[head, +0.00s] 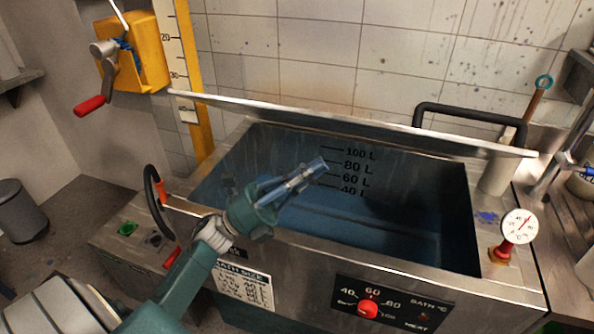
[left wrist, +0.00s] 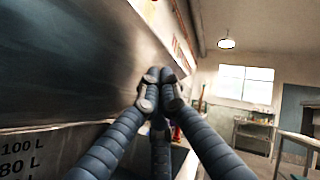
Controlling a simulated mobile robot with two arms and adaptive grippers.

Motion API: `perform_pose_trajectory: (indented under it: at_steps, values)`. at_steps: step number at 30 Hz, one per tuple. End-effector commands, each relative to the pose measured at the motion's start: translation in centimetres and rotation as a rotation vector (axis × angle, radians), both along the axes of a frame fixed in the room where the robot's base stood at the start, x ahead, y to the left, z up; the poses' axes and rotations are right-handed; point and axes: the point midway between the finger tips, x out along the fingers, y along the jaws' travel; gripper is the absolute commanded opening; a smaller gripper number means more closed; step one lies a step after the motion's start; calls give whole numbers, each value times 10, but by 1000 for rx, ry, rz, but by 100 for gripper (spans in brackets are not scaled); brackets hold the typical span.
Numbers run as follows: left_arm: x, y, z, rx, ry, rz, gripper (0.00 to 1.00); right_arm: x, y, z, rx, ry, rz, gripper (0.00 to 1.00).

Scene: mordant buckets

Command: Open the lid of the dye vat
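The dye vat (head: 427,255) is a steel tub with blue liquid inside and litre marks on its back inner wall. Its lid (head: 300,120) is raised and seen nearly edge-on, so the tub's opening shows. A black bar handle (head: 470,110) shows behind the lid's edge. My left gripper (head: 322,165) is over the opening, below and in front of the lid. Its blue-grey fingers are drawn together with nothing between them. In the left wrist view the fingertips (left wrist: 160,85) are beside a dark metal surface; I cannot tell whether they touch it. My right gripper is not in view.
A yellow winch box (head: 147,52) with a red-handled crank (head: 92,104) hangs at the upper left. A round gauge (head: 519,226) stands on the vat's right rim. A red heat knob (head: 368,308) is on the front panel. A grey bin (head: 20,210) stands at the left.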

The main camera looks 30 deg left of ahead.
Motion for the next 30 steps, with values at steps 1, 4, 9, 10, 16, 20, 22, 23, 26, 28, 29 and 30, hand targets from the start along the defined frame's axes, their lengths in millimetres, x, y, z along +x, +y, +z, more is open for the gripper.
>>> perform_pose_trajectory:
  at_steps: [1,4,9,10,16,20,22,23,26,28,29,30]
  values:
    - [7,-7,13,-1,-2,-1,0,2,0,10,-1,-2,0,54]
    - [18,-19,24,-3,-2,0,0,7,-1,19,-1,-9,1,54]
    - [33,-17,44,-1,1,1,0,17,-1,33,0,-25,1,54]
    - [35,-17,46,-1,1,1,0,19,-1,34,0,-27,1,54]
    - [41,-15,52,-1,3,1,0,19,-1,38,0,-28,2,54]
    - [42,-15,52,-1,3,1,0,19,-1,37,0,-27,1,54]
    - [42,-15,52,-1,3,1,0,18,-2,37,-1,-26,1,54]
    - [42,-15,52,-1,3,1,0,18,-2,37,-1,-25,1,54]
    - [42,-15,52,-1,3,1,0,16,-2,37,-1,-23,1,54]
    - [42,-15,55,-2,5,1,0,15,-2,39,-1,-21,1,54]
    - [43,-15,57,-2,8,0,0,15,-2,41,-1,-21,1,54]
    - [44,-14,60,-3,12,0,0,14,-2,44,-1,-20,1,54]
